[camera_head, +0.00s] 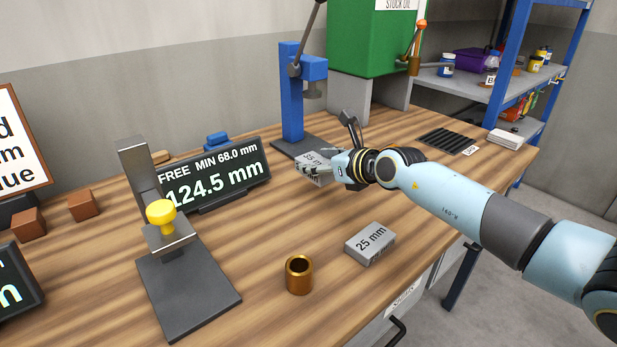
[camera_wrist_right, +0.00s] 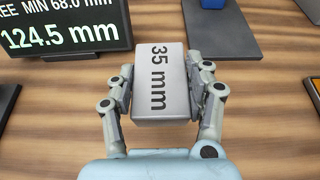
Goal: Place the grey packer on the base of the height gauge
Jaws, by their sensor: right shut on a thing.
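A grey packer marked 35 mm (camera_head: 312,168) is between the fingers of my right gripper (camera_head: 325,172). In the right wrist view the packer (camera_wrist_right: 160,85) has a finger against each side, and the gripper (camera_wrist_right: 162,95) is shut on it. I cannot tell whether the packer touches the bench. A second grey packer marked 25 mm (camera_head: 370,244) lies on the bench front. The height gauge has a dark flat base (camera_head: 192,305), bare in front, an upright column (camera_head: 138,165) and a slider with a yellow knob (camera_head: 161,213). My left gripper is not in view.
A display (camera_head: 215,182) behind the gauge reads 124.5 mm. A bronze bush (camera_head: 299,274) stands between the gauge and the 25 mm packer. A blue press (camera_head: 291,100) stands behind my right gripper. Brown blocks (camera_head: 84,205) lie at the left.

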